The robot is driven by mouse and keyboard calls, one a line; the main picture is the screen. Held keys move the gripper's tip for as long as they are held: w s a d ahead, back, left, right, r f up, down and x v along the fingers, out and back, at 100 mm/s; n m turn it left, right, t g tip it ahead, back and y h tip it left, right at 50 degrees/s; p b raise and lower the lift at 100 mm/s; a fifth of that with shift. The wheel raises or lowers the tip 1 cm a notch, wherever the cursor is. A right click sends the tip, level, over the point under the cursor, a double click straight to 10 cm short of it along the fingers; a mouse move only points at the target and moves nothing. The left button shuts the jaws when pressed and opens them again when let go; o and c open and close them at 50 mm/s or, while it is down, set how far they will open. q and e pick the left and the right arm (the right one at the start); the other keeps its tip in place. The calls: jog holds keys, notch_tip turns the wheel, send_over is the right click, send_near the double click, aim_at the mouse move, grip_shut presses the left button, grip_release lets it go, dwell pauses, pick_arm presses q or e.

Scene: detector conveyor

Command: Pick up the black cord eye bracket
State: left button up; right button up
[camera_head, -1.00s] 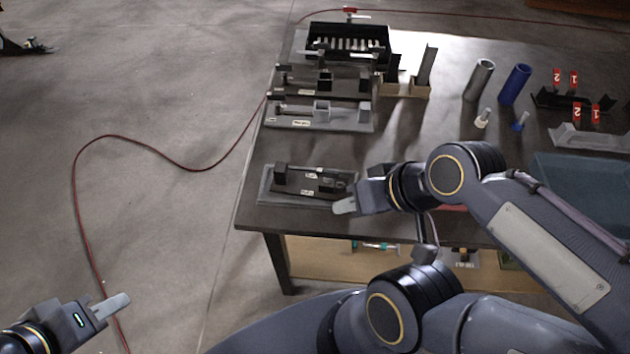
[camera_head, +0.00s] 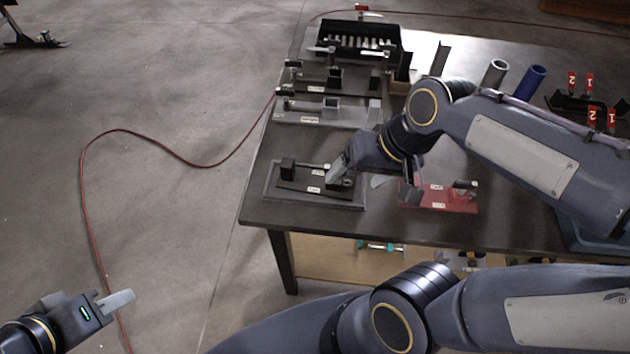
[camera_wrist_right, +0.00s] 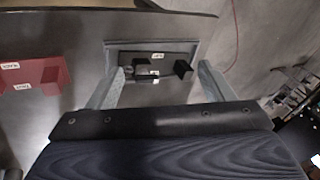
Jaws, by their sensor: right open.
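The black bracket (camera_head: 310,186) lies on a grey base plate (camera_head: 274,190) near the table's front left corner. It has an upright block at its left end and white labels. In the right wrist view the black bracket (camera_wrist_right: 155,57) also lies on the grey plate (camera_wrist_right: 190,48). My right gripper (camera_head: 356,177) is open above the bracket's right end, fingers pointing down. In the right wrist view its fingers (camera_wrist_right: 162,88) are spread with the bracket seen between and beyond them; nothing is held. My left gripper (camera_head: 117,299) is off the table at lower left, empty-looking.
A red fixture (camera_head: 440,198) sits just right of the right gripper. Grey (camera_head: 330,112) and black (camera_head: 325,78) fixtures stand farther back, with a black bin (camera_head: 322,45) behind. Two tubes (camera_head: 528,82) stand behind my right arm. Table between the fixture rows is clear.

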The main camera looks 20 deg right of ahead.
aim_at(316, 176)
jog(key=w+f+m+g+h+b, duration=0.1)
jog(key=w+f, duration=0.1)
jog(key=w, duration=0.1)
jog(key=w+d+f+m+g+h, duration=0.1)
jog(key=w+f, duration=0.1)
jog(key=w, duration=0.2)
jog(key=w+f+m+g+h+b, duration=0.1)
jog(key=w+f, duration=0.2)
jog(key=w, duration=0.1)
jog(key=shift+d+f+b, duration=0.1)
jog(key=shift+d+b, duration=0.15)
jog(key=shift+b, duration=0.05)
jog(key=shift+w+f+m, duration=0.25)
jog(key=shift+w+m, duration=0.05)
notch_tip(316, 176, down, 8)
jog(key=shift+s+d+r, duration=0.15)
jog(key=shift+r, duration=0.1)
jog(key=shift+c, duration=0.4)
jog(key=c, duration=1.3)
jog(key=shift+r, duration=0.15)
